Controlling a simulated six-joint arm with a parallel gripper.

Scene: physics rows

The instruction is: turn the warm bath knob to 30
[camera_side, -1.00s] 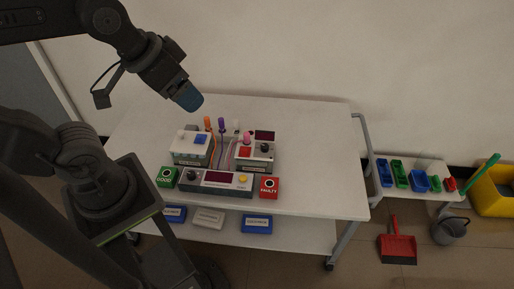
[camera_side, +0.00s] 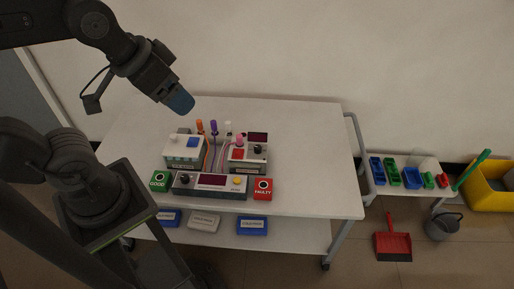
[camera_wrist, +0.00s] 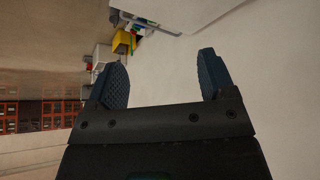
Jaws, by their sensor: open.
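My gripper (camera_side: 181,103) hangs in the air above the back left of the white table, up and left of the devices. In the wrist view its two blue-grey fingers (camera_wrist: 164,80) stand wide apart with nothing between them. On the table, a white box with a red button (camera_side: 238,155) has a black knob (camera_side: 258,149) on its top right, apart from my gripper. It seems to be the warm bath, but its label is too small to read. The knob's setting cannot be read.
A dark-display console (camera_side: 210,184) stands in front, between a green GOOD box (camera_side: 160,181) and a red FAULTY box (camera_side: 263,188). The table's back and right (camera_side: 310,150) are clear.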

